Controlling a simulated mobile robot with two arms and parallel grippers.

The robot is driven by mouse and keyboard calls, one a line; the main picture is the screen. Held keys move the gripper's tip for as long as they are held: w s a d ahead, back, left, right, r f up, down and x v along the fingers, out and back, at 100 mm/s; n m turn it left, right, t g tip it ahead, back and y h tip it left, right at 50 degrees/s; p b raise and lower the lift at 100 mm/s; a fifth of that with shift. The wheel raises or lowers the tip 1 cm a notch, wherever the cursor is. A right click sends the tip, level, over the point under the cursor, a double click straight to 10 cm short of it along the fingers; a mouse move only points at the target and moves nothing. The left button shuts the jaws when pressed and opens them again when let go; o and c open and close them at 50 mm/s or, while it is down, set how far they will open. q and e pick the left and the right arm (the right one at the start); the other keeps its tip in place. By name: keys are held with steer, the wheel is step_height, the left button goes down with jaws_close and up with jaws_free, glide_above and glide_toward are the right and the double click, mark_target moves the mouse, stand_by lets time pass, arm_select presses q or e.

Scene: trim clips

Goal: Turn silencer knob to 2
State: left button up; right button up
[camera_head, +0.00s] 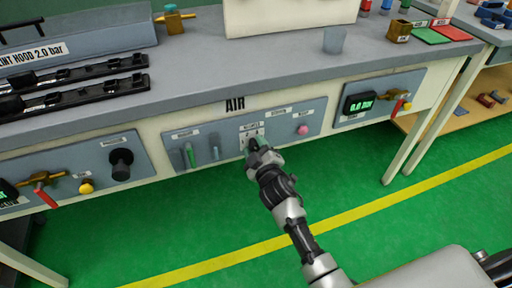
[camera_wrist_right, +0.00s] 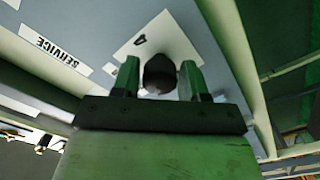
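My right gripper (camera_head: 250,148) is at the middle of the AIR panel, in front of a white dial plate (camera_head: 251,133) with small marks. It hides the knob in the head view. In the right wrist view the dark round knob (camera_wrist_right: 160,73) sits between the two fingers of my right gripper (camera_wrist_right: 158,80), one on each side. Narrow gaps seem to show beside the knob, so the fingers look open around it; contact is not clear. A digit that looks like 4 shows on the plate (camera_wrist_right: 150,42). The knob's pointer is not visible. My left gripper is out of view.
A pink button (camera_head: 303,130) sits right of the dial; a green-marked gauge (camera_head: 190,155) and a slim tube (camera_head: 214,146) sit left. Side panels carry a black knob (camera_head: 121,164) and red-handled valves (camera_head: 401,105). The green floor in front is clear.

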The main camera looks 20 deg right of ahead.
steer(key=shift+o, duration=1.2)
steer(key=shift+s, duration=0.15)
arm_select(q)
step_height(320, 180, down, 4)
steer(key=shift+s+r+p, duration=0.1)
steer(key=shift+p, duration=0.5)
arm_select(e)
steer(key=s, duration=1)
steer(key=shift+s+d, duration=0.2)
steer(key=shift+s, duration=0.05)
